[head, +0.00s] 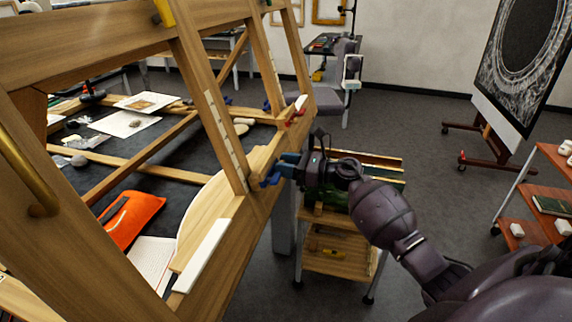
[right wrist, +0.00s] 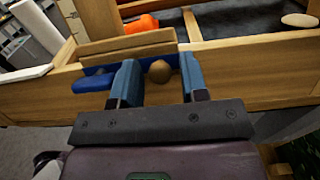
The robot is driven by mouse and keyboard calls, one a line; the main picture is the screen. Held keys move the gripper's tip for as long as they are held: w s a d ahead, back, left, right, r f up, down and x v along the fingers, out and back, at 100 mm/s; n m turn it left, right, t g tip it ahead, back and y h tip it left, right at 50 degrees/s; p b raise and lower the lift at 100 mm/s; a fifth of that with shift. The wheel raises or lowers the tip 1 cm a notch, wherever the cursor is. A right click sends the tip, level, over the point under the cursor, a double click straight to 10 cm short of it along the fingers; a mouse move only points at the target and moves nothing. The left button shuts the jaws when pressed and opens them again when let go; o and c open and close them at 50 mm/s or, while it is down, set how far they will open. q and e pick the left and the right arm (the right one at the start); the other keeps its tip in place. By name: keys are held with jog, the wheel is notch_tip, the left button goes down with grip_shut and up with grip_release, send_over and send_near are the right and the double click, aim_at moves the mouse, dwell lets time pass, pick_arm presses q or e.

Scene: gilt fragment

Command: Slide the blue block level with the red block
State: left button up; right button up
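The blue block (head: 269,180) sits at the edge of the slanted wooden frame, left of my right gripper (head: 283,168). The red block (head: 294,117) is on the same edge, farther back. In the right wrist view, the blue block (right wrist: 92,84) lies against the wooden rail, partly hidden behind the left finger. My right gripper also shows there (right wrist: 158,85), with its blue fingers apart. A round brown knob (right wrist: 159,71) is between the fingers, with small gaps visible beside it; I cannot tell whether it belongs to the blue block. My left gripper is not in view.
The wooden frame (head: 230,262) stands over a dark bed holding an orange pouch (head: 130,218) and papers. A wooden cart (head: 338,262) is below my right gripper. A red shelf (head: 520,237) is at the right. The grey floor between is open.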

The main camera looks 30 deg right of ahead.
grip_shut()
jog(key=r, duration=0.1)
jog(key=r+p, duration=0.1)
jog(key=w+r, duration=0.1)
jog(key=r, duration=0.1)
jog(key=shift+a, duration=0.35)
jog(key=shift+f, duration=0.1)
jog(key=shift+o, duration=1)
grip_release()
jog(key=shift+s, duration=0.1)
